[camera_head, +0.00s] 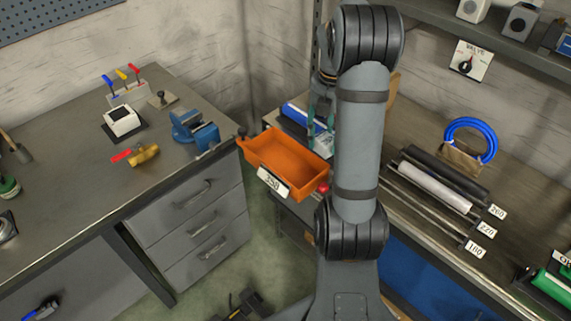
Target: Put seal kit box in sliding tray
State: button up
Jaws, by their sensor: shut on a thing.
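The sliding tray (290,160) is an orange open bin with a white number label on its front. It juts out at the left end of the right-hand bench, and its visible inside looks empty. My gripper (321,122) points down just behind the tray's right back corner, partly hidden by my arm. Its teal fingers are shut on what looks like the seal kit box (322,146), a small pale box with dark markings. The box's right side is hidden by my arm. I cannot tell whether it touches the surface below.
A blue cylinder (294,112) lies behind the tray, close to my gripper. A red ball knob (323,188) is at the tray's right front corner. A blue vise (195,131) stands on the left bench. Rods and rollers (433,187) lie to the right.

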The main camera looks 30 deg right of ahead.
jog(key=shift+w+d, duration=0.1)
jog(key=shift+n, duration=0.3)
jog(key=w+a+f, duration=0.2)
jog(key=w+a+f+p, duration=0.1)
jog(key=w+a+f, duration=0.1)
jog(key=w+a, duration=0.1)
jog(key=w+a+f, duration=0.2)
jog(key=a+f, duration=0.1)
jog(key=shift+w+a, duration=0.1)
jog(key=shift+w, duration=0.15)
jog(key=shift+f+p, duration=0.55)
jog(key=shift+f, duration=1.4)
jog(key=shift+f, duration=0.1)
jog(key=shift+f, duration=0.15)
jog(key=o, duration=1.2)
notch_tip(320, 180, up, 12)
jog(key=shift+r, duration=0.25)
